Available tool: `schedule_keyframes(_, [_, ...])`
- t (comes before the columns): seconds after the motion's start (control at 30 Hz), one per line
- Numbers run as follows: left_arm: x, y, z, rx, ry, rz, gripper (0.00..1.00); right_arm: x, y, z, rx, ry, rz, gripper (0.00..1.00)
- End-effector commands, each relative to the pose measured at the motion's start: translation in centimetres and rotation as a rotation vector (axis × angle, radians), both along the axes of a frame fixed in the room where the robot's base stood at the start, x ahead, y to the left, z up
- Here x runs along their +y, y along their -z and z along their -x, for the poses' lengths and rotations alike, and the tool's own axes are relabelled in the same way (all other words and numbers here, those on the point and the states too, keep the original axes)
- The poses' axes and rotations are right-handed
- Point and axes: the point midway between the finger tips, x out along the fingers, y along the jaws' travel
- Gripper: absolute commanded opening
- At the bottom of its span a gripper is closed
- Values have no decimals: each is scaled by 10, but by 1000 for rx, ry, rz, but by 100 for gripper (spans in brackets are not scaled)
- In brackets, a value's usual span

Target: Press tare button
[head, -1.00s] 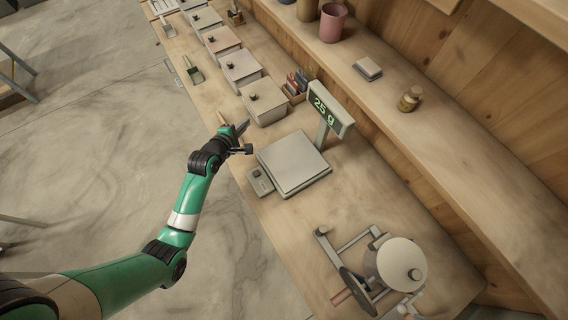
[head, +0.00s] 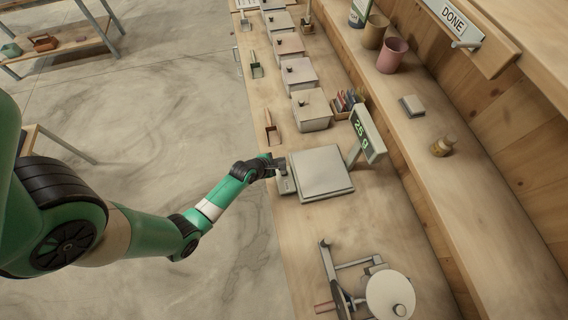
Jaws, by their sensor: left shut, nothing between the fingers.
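A scale with a flat, empty pale platform (head: 320,173) sits on the bench. Its raised display (head: 367,135) shows a green reading that looks like 25 g. A small grey button panel (head: 287,186) juts from the platform's left side; the tare button on it is too small to make out. My left gripper (head: 280,163) is shut and empty, right at the top end of this panel, beside the platform's left edge. I cannot tell whether its tips touch the panel. My right gripper is not in view.
Lidded boxes (head: 311,109) stand in a row beyond the scale, with scoops (head: 271,130) along the bench's left side. A hand-cranked mixer (head: 388,293) stands on the near side.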

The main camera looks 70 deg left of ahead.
Motion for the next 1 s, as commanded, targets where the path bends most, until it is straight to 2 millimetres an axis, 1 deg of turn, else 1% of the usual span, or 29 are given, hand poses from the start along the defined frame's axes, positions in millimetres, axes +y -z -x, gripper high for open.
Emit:
schedule_keyframes(0.03, [0, 11, 0, 0, 0, 0, 0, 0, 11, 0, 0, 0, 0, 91])
schedule_keyframes(0.3, [0, 51, 0, -1, 1, -1, 0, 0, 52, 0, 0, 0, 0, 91])
schedule_keyframes(0.37, [0, 60, 0, -1, 1, -1, 0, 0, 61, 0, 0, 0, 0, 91])
schedule_keyframes(0.5, [0, 74, 0, 0, 1, -1, 0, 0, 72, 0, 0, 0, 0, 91])
schedule_keyframes(0.63, [0, 79, 0, 0, 1, -1, 0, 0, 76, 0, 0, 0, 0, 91])
schedule_keyframes(1.0, [0, 78, 0, 0, 1, -1, 0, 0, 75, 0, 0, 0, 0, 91])
